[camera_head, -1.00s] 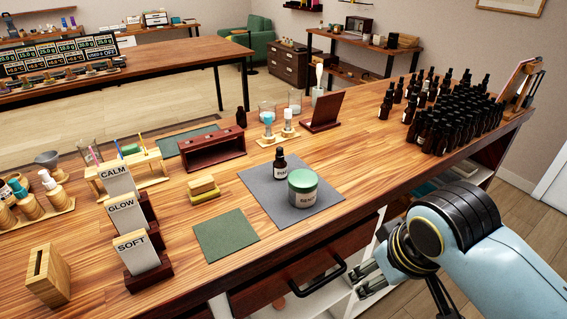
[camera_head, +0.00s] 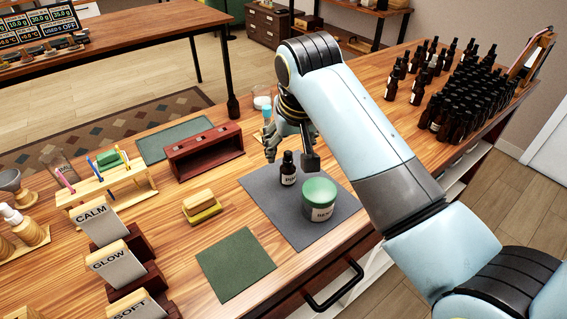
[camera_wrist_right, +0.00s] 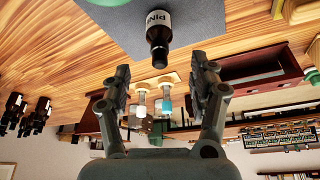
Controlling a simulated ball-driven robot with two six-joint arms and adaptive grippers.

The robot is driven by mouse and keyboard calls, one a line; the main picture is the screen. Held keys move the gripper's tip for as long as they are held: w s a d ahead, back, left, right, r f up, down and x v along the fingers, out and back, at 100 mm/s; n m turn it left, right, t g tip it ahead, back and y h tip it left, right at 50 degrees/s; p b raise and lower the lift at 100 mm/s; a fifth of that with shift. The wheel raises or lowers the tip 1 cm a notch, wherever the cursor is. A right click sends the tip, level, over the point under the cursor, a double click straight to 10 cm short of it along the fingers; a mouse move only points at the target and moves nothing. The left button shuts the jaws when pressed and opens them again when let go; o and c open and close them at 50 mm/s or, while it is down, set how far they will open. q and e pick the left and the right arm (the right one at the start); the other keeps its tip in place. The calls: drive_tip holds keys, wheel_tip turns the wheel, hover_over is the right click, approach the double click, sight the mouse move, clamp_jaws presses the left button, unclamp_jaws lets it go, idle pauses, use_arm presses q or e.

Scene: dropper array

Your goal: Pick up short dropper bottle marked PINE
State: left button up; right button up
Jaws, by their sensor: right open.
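The short dark dropper bottle (camera_head: 288,174) with a white label stands upright on the grey mat (camera_head: 270,207). It shows upside down in the right wrist view (camera_wrist_right: 158,38), where the label reads PINE. My right gripper (camera_head: 291,157) is open and empty, close by the bottle. In the wrist view the two fingers (camera_wrist_right: 159,72) are spread apart, and the bottle appears ahead of them, roughly centred between their lines and not gripped. My left gripper is out of view.
A green-lidded jar (camera_head: 319,197) stands on the mat right beside the bottle. A dark red wooden rack (camera_head: 203,150) and a stacked sponge-like block (camera_head: 202,205) are to the left. Many dark bottles (camera_head: 465,110) crowd the right end. A green mat (camera_head: 236,262) is bare.

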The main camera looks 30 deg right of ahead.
sight(286, 163)
drive_tip(key=shift+x, duration=1.1)
drive_tip(key=shift+w+d+f, duration=0.1)
drive_tip(key=shift+w+f, duration=0.05)
drive_tip(key=shift+f, duration=0.2)
drive_tip(key=p+x, duration=0.1)
drive_tip(key=x, duration=0.3)
drive_tip(key=shift+f, duration=0.45)
drive_tip(key=shift+c, duration=0.3)
drive_tip(key=c, duration=1.1)
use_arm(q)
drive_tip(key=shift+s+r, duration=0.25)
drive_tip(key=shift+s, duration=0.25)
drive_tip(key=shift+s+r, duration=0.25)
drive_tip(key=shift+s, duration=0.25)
use_arm(e)
clamp_jaws()
